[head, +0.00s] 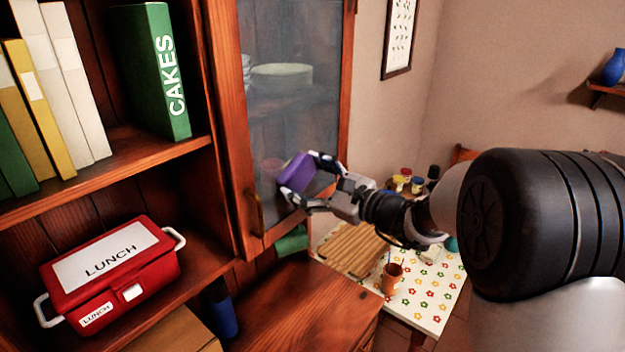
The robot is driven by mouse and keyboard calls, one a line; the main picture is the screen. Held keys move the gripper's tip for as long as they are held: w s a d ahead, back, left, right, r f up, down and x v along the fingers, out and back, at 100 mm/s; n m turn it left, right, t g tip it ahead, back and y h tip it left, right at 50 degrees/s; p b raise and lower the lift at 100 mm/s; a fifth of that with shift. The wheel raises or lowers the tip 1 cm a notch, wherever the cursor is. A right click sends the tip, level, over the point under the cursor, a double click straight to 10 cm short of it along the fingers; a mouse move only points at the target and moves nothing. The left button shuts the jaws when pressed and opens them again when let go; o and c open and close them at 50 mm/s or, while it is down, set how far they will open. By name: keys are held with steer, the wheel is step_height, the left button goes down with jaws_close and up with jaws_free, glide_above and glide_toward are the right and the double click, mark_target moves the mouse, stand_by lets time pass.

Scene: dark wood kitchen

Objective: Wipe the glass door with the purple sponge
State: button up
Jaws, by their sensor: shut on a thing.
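The glass door (290,118) is a wood-framed cabinet door with a grey, hazy pane, and dishes show dimly behind it. A brass-coloured handle (256,213) is on the lower left of its frame. My gripper (297,178) is shut on the purple sponge (296,170) at the lower right part of the pane. The sponge is at the glass, and a faint pinkish reflection of it shows to its left. I cannot tell for sure whether it touches the pane.
Left of the door are shelves with books, a green CAKES book (152,75) and a red lunch box (112,268). Below are a green item (292,241), a blue cylinder (221,314) and a wooden counter (318,308). A table with a flowered cloth (432,300) holds a cup (392,279) and jars.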

mark_target(292, 184)
steer(key=shift+s+a+b, duration=0.95)
steer(key=shift+s+a, duration=0.2)
steer(key=shift+s, duration=0.2)
steer(key=shift+r+p, duration=0.4)
steer(key=shift+r, duration=0.45)
steer(key=w+d+p, duration=0.1)
steer(key=w+d, duration=0.5)
steer(key=w, duration=0.2)
steer(key=shift+w+d, duration=0.2)
steer(key=shift+b+v, duration=0.55)
steer(key=shift+v, duration=2.35)
steer(key=shift+f, duration=0.1)
